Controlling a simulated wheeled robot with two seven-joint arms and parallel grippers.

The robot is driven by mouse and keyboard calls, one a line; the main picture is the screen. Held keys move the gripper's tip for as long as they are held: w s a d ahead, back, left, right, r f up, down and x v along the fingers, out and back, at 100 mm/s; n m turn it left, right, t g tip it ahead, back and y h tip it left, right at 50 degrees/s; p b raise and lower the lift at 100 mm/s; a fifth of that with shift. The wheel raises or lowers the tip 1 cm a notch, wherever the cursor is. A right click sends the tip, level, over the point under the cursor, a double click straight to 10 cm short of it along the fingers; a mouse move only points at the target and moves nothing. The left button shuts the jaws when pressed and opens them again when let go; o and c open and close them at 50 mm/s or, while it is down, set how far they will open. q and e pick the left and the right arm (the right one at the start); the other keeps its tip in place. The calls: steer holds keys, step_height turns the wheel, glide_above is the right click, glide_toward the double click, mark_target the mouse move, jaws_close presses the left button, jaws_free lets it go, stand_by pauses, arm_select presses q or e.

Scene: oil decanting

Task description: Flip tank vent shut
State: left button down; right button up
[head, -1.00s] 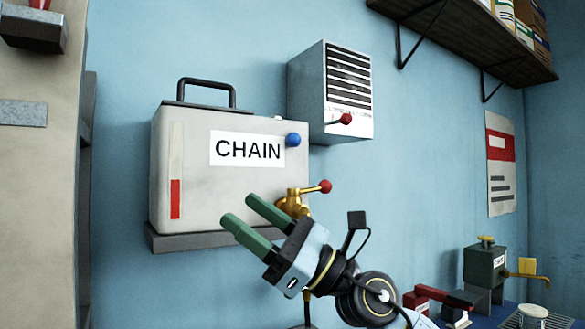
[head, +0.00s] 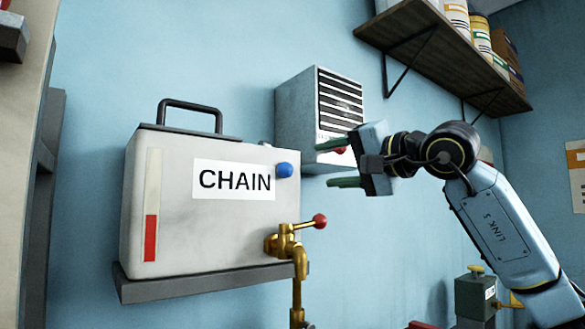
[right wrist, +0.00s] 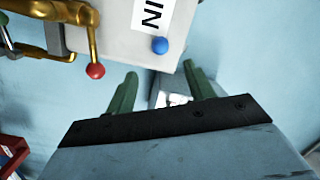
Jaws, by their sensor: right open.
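The pale tank (head: 165,220) labelled CHAIN sits on a grey wall bracket (head: 200,285). A blue knob (head: 284,170) is at its upper right corner; the blue knob also shows in the right wrist view (right wrist: 160,45). I cannot tell from the knob whether the vent is open or shut. My right gripper (head: 323,164) is open and empty, just right of the blue knob and apart from it, with its green fingers pointing left. In the right wrist view the fingers (right wrist: 160,70) are spread below the blue knob. My left gripper is not in view.
A brass tap (head: 297,255) with a red-knobbed lever (head: 319,221) projects below the blue knob. A grey louvred box (head: 297,105) with a partly covered red knob hangs behind my right gripper. A loaded shelf (head: 440,60) is at upper right. A small green tank (head: 474,296) stands lower right.

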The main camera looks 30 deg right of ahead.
mark_target(291, 169)
steer(key=p+x, duration=0.1)
steer(key=x, duration=0.9)
steer(key=shift+w+a+p, duration=0.1)
steer(key=shift+a+p, duration=0.05)
steer(key=shift+p, duration=0.25)
jaws_close()
